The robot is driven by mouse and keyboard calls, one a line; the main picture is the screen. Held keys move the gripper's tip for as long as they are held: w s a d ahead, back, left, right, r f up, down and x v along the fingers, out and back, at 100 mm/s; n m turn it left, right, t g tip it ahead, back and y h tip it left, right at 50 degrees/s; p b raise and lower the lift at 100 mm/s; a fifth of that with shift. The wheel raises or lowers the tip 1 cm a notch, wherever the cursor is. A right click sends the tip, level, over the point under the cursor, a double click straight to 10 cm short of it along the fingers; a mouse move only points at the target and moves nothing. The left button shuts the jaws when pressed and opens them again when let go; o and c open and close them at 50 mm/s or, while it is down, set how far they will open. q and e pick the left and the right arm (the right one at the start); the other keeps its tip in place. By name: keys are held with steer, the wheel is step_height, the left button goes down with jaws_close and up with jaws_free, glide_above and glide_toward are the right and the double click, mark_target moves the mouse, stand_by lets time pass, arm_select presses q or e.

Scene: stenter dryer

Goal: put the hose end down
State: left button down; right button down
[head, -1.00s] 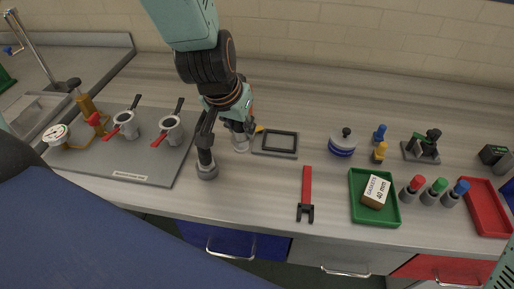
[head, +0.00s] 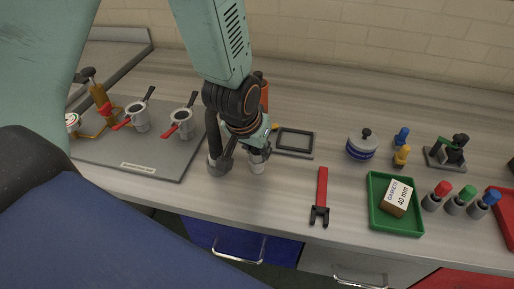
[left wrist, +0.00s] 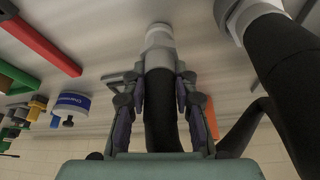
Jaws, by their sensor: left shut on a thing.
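My left gripper (head: 256,149) is shut on the black hose just behind its pale grey hose end (head: 257,164). In the left wrist view the hose end (left wrist: 158,36) points away from the jaws (left wrist: 160,82), toward the counter. It is very close to the grey counter top (head: 285,195); I cannot tell whether it touches. A second grey collar (head: 219,164) with black hose stands on the counter just left of it and also shows in the left wrist view (left wrist: 242,14). My gripper hides part of the hose. My right gripper is not in view.
A dark frame (head: 294,142) lies behind and right of the hose end. A red fork tool (head: 321,192) and a green tray (head: 396,228) lie farther right. A grey plate (head: 150,171) with fittings is left. Bare counter lies in front, up to its edge.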

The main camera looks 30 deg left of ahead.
arm_select(q)
steer(key=shift+s+f, duration=0.1)
steer(key=shift+s, duration=0.1)
steer(key=c, duration=1.4)
jaws_free()
steer(key=o, duration=0.3)
steer(key=shift+w, duration=0.2)
steer(key=shift+o, duration=0.2)
steer(key=shift+s, duration=0.15)
steer(key=p+v, duration=0.5)
steer(key=v, duration=0.7)
steer(key=shift+r, duration=0.25)
steer(key=shift+d, duration=0.1)
